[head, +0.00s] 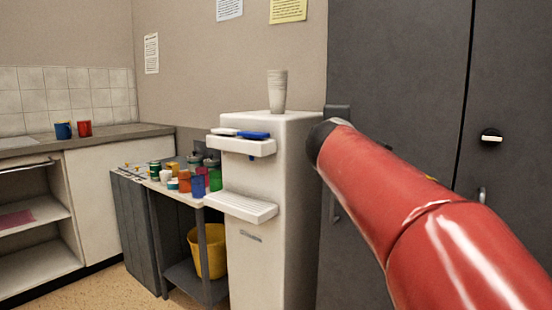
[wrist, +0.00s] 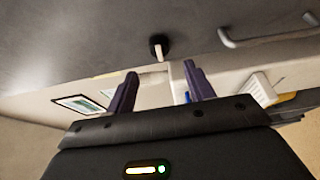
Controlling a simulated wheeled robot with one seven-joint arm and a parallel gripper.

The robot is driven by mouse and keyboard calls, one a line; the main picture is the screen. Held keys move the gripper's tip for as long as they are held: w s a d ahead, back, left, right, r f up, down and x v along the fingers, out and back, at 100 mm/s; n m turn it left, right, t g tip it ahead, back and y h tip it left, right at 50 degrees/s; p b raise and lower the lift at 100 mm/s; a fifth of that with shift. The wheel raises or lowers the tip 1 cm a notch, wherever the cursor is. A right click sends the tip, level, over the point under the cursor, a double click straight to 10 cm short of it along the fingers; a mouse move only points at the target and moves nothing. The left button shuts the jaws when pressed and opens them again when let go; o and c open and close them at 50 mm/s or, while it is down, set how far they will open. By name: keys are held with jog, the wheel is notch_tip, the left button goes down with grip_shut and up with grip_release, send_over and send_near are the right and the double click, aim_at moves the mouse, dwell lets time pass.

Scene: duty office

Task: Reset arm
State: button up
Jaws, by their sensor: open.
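My gripper (wrist: 160,90) shows in the wrist view with its two dark fingers apart and nothing between them. Beyond the fingers are a grey surface with a round black knob with a white lever (wrist: 158,46) and a bar handle (wrist: 268,36). In the head view my red arm reaches in from the lower right across the grey cabinet (head: 400,60). The gripper itself cannot be made out in the head view.
A white water dispenser (head: 270,190) with stacked cups (head: 277,90) on top stands left of my arm. A low table with jars (head: 198,185) and a yellow bucket (head: 208,252) are beside it.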

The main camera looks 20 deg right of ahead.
jog(key=s+a+f+m+g+y, duration=0.3)
jog(key=s+a+f+m, duration=0.1)
jog(key=s+f, duration=0.5)
jog(key=s+a+f+m+g+y, duration=0.3)
jog(key=s+f, duration=0.6)
jog(key=f, duration=0.5)
jog(key=s+a+f+m+g+y, duration=0.3)
jog(key=s+a+f, duration=0.4)
jog(key=s+f, duration=0.3)
notch_tip(320, 180, down, 2)
jog(key=shift+a+f+m+g, duration=0.25)
jog(key=shift+m+g, duration=0.25)
jog(key=shift+m, duration=0.6)
